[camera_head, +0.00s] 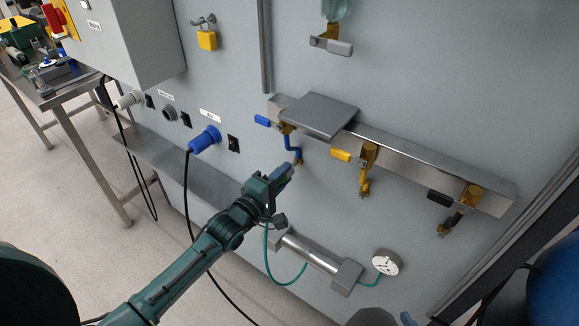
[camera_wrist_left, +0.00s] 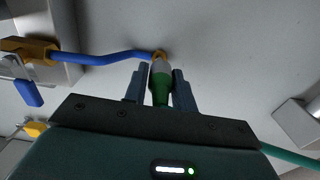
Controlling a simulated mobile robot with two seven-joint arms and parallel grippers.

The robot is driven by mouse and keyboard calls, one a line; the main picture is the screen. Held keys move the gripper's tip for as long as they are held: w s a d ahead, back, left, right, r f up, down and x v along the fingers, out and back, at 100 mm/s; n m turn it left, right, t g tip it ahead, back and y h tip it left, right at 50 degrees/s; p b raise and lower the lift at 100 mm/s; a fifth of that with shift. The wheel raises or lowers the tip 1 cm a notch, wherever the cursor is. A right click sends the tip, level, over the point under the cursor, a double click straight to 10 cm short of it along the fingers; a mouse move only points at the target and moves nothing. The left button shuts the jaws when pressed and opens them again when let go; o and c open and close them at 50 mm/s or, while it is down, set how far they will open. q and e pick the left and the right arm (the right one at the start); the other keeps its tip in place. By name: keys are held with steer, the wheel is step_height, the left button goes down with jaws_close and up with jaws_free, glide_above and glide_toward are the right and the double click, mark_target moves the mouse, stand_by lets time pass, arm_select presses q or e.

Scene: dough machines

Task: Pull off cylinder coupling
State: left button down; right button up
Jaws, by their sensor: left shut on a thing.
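My left gripper (camera_head: 287,172) is in front of the grey panel, just below the blue outlet pipe (camera_head: 295,150) of the blue-handled valve. In the left wrist view its two fingers (camera_wrist_left: 161,90) are closed on the sides of a green coupling (camera_wrist_left: 161,94). The pale upper end of the coupling meets the brass end (camera_wrist_left: 159,56) of the blue pipe; they appear to touch. In the head view the gripper hides the coupling. A teal hose (camera_head: 270,262) loops from beneath the gripper to the metal cylinder (camera_head: 310,252). My right gripper cannot be made out.
The valve rail (camera_head: 430,178) also carries a yellow-handled valve (camera_head: 366,160) and a black-handled valve (camera_head: 468,198). A pressure gauge (camera_head: 386,262) is right of the cylinder. A blue plug (camera_head: 205,139) with a black cable is on the left. A grey plate (camera_head: 316,114) juts out above the rail.

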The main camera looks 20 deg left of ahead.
arm_select(q)
steer(key=p+v, duration=0.3)
steer(key=v, duration=0.3)
steer(key=shift+s+p, duration=0.2)
steer(key=shift+p, duration=0.1)
steer(key=shift+d, duration=0.15)
stand_by(0.4)
